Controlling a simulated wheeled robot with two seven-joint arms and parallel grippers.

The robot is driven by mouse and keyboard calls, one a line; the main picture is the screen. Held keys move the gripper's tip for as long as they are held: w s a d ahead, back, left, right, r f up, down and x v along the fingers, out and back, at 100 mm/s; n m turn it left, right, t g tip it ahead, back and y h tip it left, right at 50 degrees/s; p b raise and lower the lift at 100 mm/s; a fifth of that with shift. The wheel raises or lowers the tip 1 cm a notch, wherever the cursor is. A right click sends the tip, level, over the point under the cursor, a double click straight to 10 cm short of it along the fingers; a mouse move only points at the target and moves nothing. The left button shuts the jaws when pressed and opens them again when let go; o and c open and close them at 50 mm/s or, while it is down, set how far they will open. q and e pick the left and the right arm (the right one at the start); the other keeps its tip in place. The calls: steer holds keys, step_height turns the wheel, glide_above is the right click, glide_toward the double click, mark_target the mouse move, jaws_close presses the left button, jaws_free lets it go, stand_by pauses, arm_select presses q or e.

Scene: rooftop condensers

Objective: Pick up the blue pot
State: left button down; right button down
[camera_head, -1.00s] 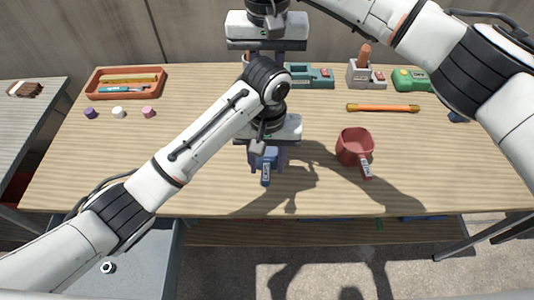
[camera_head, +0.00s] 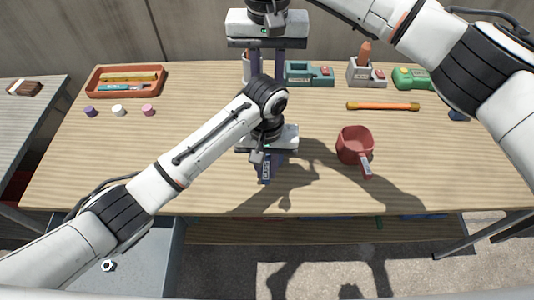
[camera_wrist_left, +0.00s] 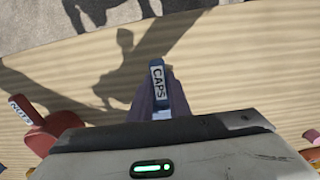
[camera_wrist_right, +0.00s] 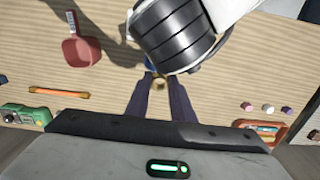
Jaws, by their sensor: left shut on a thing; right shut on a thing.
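The blue pot (camera_head: 265,174) is at the front middle of the table; its labelled handle shows and its body is mostly hidden by my left gripper. In the left wrist view the handle of the blue pot (camera_wrist_left: 157,76) reads CAPS. My left gripper (camera_head: 267,160) is shut on the pot from above, its dark fingers close together. My right gripper (camera_wrist_right: 161,78) is higher up, over the table.
A red pot (camera_head: 352,147) stands to the right, its handle toward the front. An orange rod (camera_head: 382,106) lies behind it. An orange tray (camera_head: 125,82) and small caps (camera_head: 118,110) are at the left. A teal device (camera_head: 309,75) stands at the back.

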arm_select(q)
steer(key=shift+r, duration=0.2)
steer(key=shift+r, duration=0.35)
step_height(320, 180, up, 3)
steer(key=shift+f, duration=0.15)
steer(key=s, duration=1.7)
steer(key=w, duration=0.9)
steer(key=shift+w+d+f, duration=0.2)
steer(key=shift+f, duration=0.05)
steer(key=w, duration=0.2)
steer(key=w+r, duration=0.1)
steer(key=w, duration=0.4)
steer(key=shift+w+a+r, duration=0.2)
steer(key=shift+w+r, duration=0.1)
steer(key=shift+f, duration=2.1)
steer(key=shift+f, duration=0.35)
steer(key=c, duration=1.6)
jaws_free()
